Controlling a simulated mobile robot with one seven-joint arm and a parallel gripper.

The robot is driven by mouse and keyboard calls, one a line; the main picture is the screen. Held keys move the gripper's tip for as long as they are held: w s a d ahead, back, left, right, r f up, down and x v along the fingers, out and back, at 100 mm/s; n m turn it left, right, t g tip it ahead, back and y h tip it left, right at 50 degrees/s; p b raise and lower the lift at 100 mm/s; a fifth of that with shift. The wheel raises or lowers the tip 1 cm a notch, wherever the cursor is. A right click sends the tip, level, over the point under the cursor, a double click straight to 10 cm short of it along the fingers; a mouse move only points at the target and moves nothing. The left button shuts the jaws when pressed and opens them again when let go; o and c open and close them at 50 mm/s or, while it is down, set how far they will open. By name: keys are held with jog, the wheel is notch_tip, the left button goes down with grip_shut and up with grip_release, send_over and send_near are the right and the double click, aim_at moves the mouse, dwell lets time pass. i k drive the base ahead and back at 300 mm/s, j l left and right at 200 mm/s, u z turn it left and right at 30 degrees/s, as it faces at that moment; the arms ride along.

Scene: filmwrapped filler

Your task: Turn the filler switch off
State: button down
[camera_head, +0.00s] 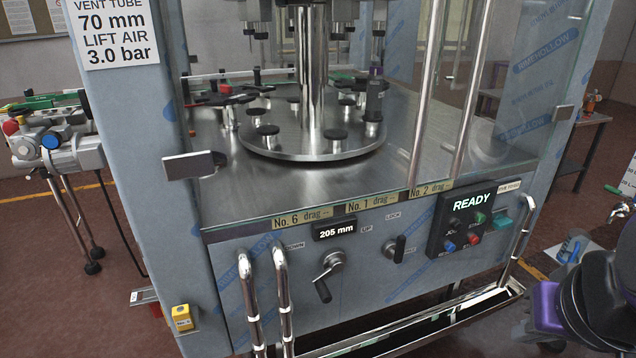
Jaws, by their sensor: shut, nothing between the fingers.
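The filler (330,290) is a large steel machine with film-wrapped posts and a round turntable (310,135) inside. Its front has a dark control panel (459,236) whose display (471,202) reads READY. Below the display are a green control (480,217), a red one (474,238) and blue ones (449,246). I cannot tell which control is the filler switch. A black lever (398,248) sits by a LOCK label, left of the panel. Dark and purple parts of my arm show at the lower right, apart from the panel. My gripper's fingers cannot be made out there.
A crank (328,272) sits under a 205 mm readout (334,229). Bent steel handrails (283,300) (523,235) project from the front, above a long trough (430,325). A yellow box (183,318) is at lower left. A table (594,117) stands at right; red floor lies between.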

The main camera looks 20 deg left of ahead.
aim_at(155, 307)
jog(key=k+j+u, duration=0.25)
jog(key=k+j, duration=0.2)
jog(key=j, duration=0.2)
jog(key=j+u, duration=0.25)
jog(key=j, duration=0.6)
jog(key=j+u, duration=0.1)
jog(key=j, duration=0.3)
jog(key=i+j+u, duration=0.1)
jog(key=j, duration=0.3)
jog(key=i+j, duration=0.2)
jog(key=j, duration=0.2)
jog(key=i+j+z, duration=0.1)
jog(key=i+j, duration=0.15)
jog(key=i+j+z, duration=0.15)
jog(key=j, duration=0.15)
jog(key=i+j+z, duration=0.2)
jog(key=j, duration=0.15)
jog(key=k+l+u, duration=0.25)
jog(key=k+l, duration=0.2)
jog(key=k+l+u, duration=0.25)
jog(key=k, duration=0.45)
jog(key=l, duration=0.1)
